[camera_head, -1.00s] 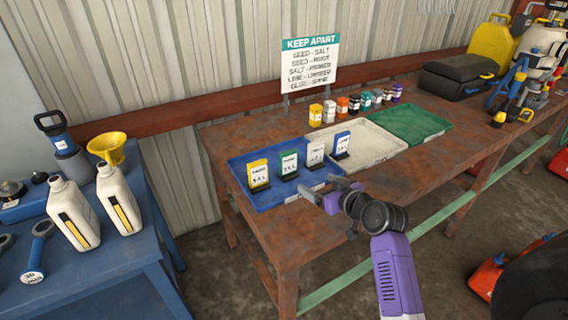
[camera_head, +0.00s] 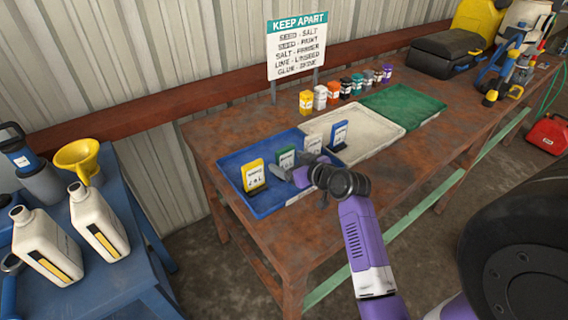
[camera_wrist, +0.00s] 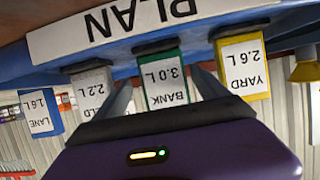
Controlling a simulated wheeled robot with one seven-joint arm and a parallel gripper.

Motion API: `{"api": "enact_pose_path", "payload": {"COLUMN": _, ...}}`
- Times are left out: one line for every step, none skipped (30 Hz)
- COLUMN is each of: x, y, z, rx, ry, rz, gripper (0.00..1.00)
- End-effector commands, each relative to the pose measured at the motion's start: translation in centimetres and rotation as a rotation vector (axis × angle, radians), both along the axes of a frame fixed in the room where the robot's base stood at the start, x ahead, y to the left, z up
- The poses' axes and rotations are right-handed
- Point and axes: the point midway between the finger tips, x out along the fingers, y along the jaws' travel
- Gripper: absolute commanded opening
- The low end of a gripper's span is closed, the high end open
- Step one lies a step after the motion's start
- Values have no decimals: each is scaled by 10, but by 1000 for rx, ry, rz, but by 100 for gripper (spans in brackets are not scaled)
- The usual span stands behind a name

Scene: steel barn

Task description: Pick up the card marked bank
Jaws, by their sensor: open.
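The card marked BANK 3.0 L (camera_wrist: 163,85) is white with a green edge and appears upside down in the wrist view. In the head view the green card (camera_head: 286,158) stands upright in the blue tray (camera_head: 266,204), second from the left. My gripper (camera_wrist: 165,80) is open, with one finger on each side of the bank card in the wrist view; I cannot tell whether they touch it. In the head view my gripper (camera_head: 299,178) is low over the tray, just in front of the green card.
Beside it stand the yellow YARD card (camera_wrist: 243,68), a grey card (camera_wrist: 92,90) marked 2.2 L, and the blue LANE card (camera_wrist: 40,112). A white tray (camera_head: 375,148) and green tray (camera_head: 405,105) lie to the right. Small jars (camera_head: 333,92) and a KEEP APART sign (camera_head: 297,50) are behind.

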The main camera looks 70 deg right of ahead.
Motion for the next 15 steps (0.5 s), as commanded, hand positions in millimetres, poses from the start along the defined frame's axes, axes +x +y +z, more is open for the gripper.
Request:
{"api": "enact_pose_path", "payload": {"x": 6, "y": -1, "z": -2, "rx": 2, "ry": 0, "rz": 1, "gripper": 84}}
{"api": "enact_pose_path", "payload": {"x": 9, "y": -2, "z": -3, "rx": 1, "ry": -1, "rz": 1, "gripper": 84}}
{"api": "enact_pose_path", "payload": {"x": 15, "y": -4, "z": -6, "rx": 3, "ry": -1, "rz": 1, "gripper": 84}}
{"api": "enact_pose_path", "payload": {"x": 18, "y": -5, "z": -8, "rx": 2, "ry": -1, "rz": 0, "gripper": 84}}
{"api": "enact_pose_path", "payload": {"x": 22, "y": -6, "z": -11, "rx": 3, "ry": -1, "rz": 1, "gripper": 84}}
{"api": "enact_pose_path", "payload": {"x": 27, "y": -9, "z": -13, "rx": 2, "ry": -1, "rz": 0, "gripper": 84}}
{"api": "enact_pose_path", "payload": {"x": 30, "y": -11, "z": -15, "rx": 0, "ry": -1, "rz": 0, "gripper": 84}}
{"api": "enact_pose_path", "payload": {"x": 32, "y": -13, "z": -16, "rx": 0, "ry": -1, "rz": 0, "gripper": 84}}
{"api": "enact_pose_path", "payload": {"x": 35, "y": -14, "z": -18, "rx": 1, "ry": 0, "rz": 0, "gripper": 84}}
{"api": "enact_pose_path", "payload": {"x": 36, "y": -16, "z": -19, "rx": 0, "ry": 0, "rz": 0, "gripper": 84}}
{"api": "enact_pose_path", "payload": {"x": 37, "y": -16, "z": -20, "rx": 0, "ry": 0, "rz": -1, "gripper": 84}}
{"api": "enact_pose_path", "payload": {"x": 38, "y": -17, "z": -20, "rx": -1, "ry": -1, "rz": -1, "gripper": 84}}
{"api": "enact_pose_path", "payload": {"x": 39, "y": -18, "z": -21, "rx": -1, "ry": -1, "rz": -1, "gripper": 84}}
{"api": "enact_pose_path", "payload": {"x": 39, "y": -18, "z": -21, "rx": -1, "ry": -1, "rz": -1, "gripper": 84}}
{"api": "enact_pose_path", "payload": {"x": 39, "y": -18, "z": -21, "rx": -1, "ry": -1, "rz": -1, "gripper": 84}}
